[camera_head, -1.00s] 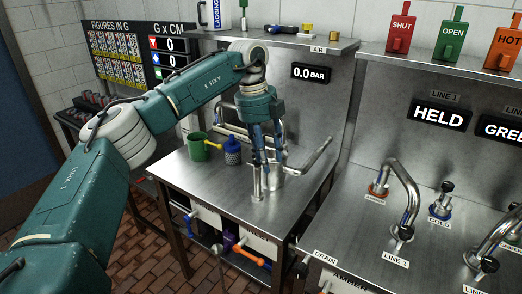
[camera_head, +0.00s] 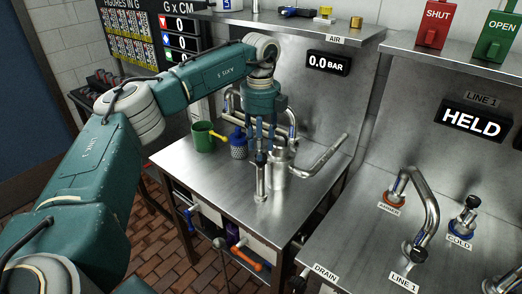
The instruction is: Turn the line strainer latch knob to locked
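My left gripper (camera_head: 261,151) points down over the steel bench (camera_head: 210,172), above a short upright metal post (camera_head: 261,180) with a dark top. Its fingers partly hide that top, and I cannot tell whether they touch it or how far apart they are. A shiny steel cylinder (camera_head: 280,171) stands just right of the post and may be the strainer. The latch knob cannot be made out clearly. My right gripper is not in view.
A green cup (camera_head: 203,138) and a blue meshed container (camera_head: 238,146) stand left of the gripper. A bent pipe (camera_head: 327,157) rises at right. A second bench on the right carries a spout pipe (camera_head: 430,205) and a blue-ringed valve (camera_head: 462,225).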

